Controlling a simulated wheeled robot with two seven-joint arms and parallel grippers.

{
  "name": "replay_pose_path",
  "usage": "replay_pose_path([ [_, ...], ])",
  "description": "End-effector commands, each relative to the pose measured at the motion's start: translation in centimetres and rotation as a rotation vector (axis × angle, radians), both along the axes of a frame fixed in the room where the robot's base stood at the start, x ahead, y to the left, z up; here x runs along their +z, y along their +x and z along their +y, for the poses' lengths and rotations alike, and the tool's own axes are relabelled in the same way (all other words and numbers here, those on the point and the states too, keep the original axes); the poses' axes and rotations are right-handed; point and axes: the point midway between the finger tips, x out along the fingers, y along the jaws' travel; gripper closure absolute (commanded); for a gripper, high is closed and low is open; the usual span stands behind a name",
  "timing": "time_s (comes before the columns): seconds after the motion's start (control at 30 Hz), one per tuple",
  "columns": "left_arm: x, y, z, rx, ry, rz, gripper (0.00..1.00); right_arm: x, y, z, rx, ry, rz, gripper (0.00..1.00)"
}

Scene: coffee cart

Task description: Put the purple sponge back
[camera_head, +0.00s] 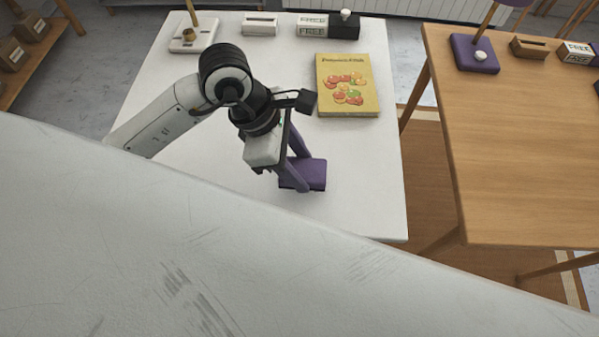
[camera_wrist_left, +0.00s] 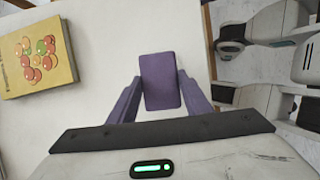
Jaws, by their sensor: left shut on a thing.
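The purple sponge (camera_head: 313,174) is a flat block at the white table, right at my left gripper's fingertips in the head view. My left gripper (camera_head: 298,180) points down and is shut on it. In the left wrist view the purple sponge (camera_wrist_left: 160,80) sits between the two purple fingers of my left gripper (camera_wrist_left: 160,98). I cannot tell whether the sponge touches the tabletop. My right gripper is not in view.
A yellow book (camera_head: 347,84) lies on the white table (camera_head: 370,190). A white stand (camera_head: 193,35), a white block (camera_head: 259,24) and a "FREE" box (camera_head: 312,26) line the back. A wooden table (camera_head: 520,150) stands right, with a purple stand (camera_head: 474,54). A pale surface (camera_head: 200,260) fills the front.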

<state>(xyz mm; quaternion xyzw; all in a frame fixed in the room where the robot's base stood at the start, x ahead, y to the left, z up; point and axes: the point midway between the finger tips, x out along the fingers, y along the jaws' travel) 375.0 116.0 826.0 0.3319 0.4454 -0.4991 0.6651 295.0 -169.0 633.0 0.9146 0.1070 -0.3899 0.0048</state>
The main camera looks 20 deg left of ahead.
Motion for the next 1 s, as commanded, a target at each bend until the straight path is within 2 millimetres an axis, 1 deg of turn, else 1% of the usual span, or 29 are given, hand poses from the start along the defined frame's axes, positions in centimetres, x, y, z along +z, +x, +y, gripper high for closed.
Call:
replay_pose_path([
  [0.07, -0.6, 0.0, 0.0, -0.001, 0.000, 0.002, 0.73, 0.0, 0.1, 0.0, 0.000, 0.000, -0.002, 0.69],
  [0.3, -3.7, -0.1, 0.0, 0.000, 0.000, 0.003, 0.73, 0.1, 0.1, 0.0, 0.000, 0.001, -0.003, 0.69],
  [0.53, -3.8, 0.0, 0.0, -0.002, 0.001, 0.000, 0.73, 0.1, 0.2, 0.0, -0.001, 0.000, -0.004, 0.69],
  [0.63, -4.2, 0.0, 0.0, -0.002, 0.001, 0.000, 0.73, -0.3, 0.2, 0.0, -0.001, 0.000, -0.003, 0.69],
  [0.67, -4.1, 0.0, 0.0, -0.002, 0.000, -0.001, 0.52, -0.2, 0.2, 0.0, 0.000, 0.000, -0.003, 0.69],
  [0.7, -4.0, 0.0, 0.0, -0.002, 0.000, -0.001, 0.45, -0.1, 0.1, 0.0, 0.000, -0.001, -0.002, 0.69],
  [0.77, -4.0, 0.0, 0.0, -0.002, 0.001, 0.000, 0.37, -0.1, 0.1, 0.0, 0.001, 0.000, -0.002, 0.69],
  [1.0, -4.0, 0.0, 0.0, -0.002, 0.001, 0.000, 0.37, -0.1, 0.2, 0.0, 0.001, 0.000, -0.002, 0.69],
])
